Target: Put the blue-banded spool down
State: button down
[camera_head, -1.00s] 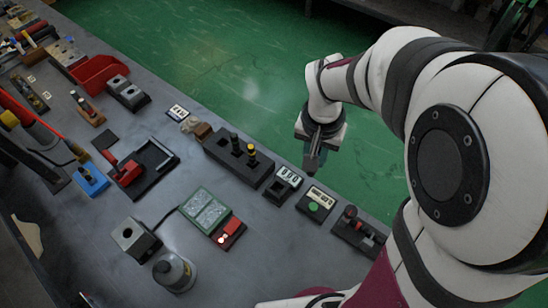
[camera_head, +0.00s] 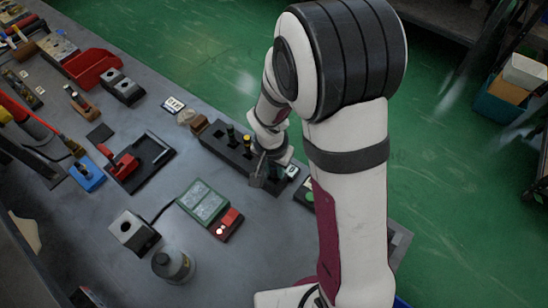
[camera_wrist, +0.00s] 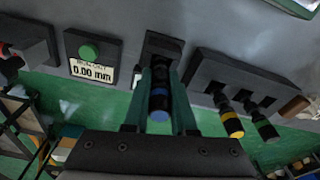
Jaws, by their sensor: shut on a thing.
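The blue-banded spool (camera_wrist: 159,98) is dark with a blue band and a blue end. In the wrist view it stands between the two fingers of my gripper (camera_wrist: 160,92), which is shut on it. A small dark block (camera_wrist: 162,46) lies just beyond the spool; whether the spool touches it I cannot tell. In the head view my gripper (camera_head: 258,180) is over the bench near the right end of the long black rack (camera_head: 222,145), and the spool cannot be made out there. The rack holds a yellow-banded spool (camera_head: 247,141) and a green-banded spool (camera_head: 230,131).
A green-button box (camera_wrist: 90,62) with a readout of 0.00 mm stands left of the spool in the wrist view. The bench edge drops to green floor.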

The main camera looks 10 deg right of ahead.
jog(key=shift+f, duration=0.15)
jog(key=c, duration=0.7)
grip_release()
jog(key=shift+c, duration=0.2)
